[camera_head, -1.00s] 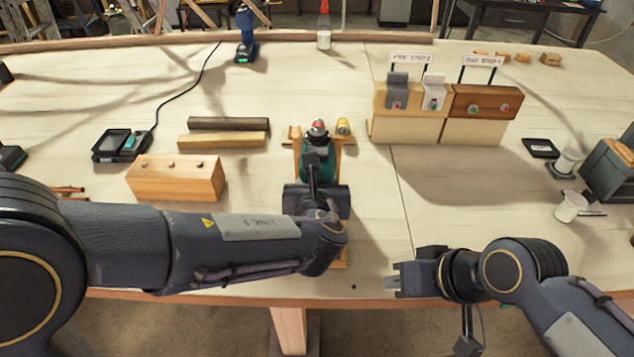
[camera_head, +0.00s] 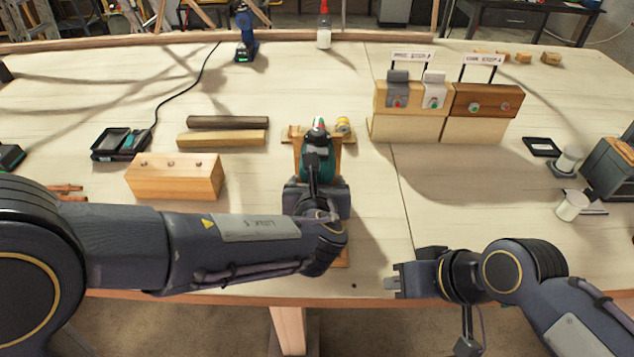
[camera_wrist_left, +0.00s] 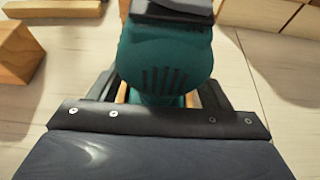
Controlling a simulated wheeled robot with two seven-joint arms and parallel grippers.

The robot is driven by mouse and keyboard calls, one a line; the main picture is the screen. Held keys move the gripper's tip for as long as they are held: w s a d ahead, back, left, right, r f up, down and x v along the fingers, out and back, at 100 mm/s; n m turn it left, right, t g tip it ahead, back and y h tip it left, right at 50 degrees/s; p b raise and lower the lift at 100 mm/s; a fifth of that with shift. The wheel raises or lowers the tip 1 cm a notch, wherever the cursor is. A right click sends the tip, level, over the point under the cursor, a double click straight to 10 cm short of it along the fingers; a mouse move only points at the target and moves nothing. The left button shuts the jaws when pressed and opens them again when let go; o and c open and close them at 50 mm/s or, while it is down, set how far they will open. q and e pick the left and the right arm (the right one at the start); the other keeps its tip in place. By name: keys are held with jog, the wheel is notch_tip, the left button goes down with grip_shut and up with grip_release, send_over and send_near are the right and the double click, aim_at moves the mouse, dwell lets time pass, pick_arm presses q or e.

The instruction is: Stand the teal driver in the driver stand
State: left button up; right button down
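The teal driver (camera_head: 318,168) is at the middle of the table, in the wooden driver stand (camera_head: 298,143), and looks roughly upright. Its teal rounded, vented body (camera_wrist_left: 165,65) fills the top middle of the left wrist view. My left gripper (camera_head: 317,185) reaches it from the near side. In the left wrist view the fingers (camera_wrist_left: 158,95) stand on either side of the driver, with narrow gaps showing, so it looks open around it. The driver's lower part and its seat are hidden. My right gripper (camera_head: 393,285) is empty near the front edge; its finger gap is unclear.
A light wooden block (camera_head: 175,178) and two bars (camera_head: 222,138) lie left of the stand. Blocks with sign holders (camera_head: 445,112) stand at the back right.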

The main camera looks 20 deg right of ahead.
pick_arm(q)
jog(key=shift+f, duration=0.2)
jog(key=v, duration=0.8)
jog(key=shift+r, duration=0.1)
jog(key=s+a+f+n+g+y+p, duration=0.2)
jog(key=a+n+g+y, duration=0.35)
jog(key=a+n, duration=1.8)
jog(key=s+a+n+g+h+p, duration=0.1)
jog(key=s+a+n+h, duration=0.4)
jog(key=s+n, duration=0.8)
jog(key=shift+a+n+h+p, duration=0.4)
jog(key=shift+a+n, duration=1.25)
jog(key=shift+n, duration=0.5)
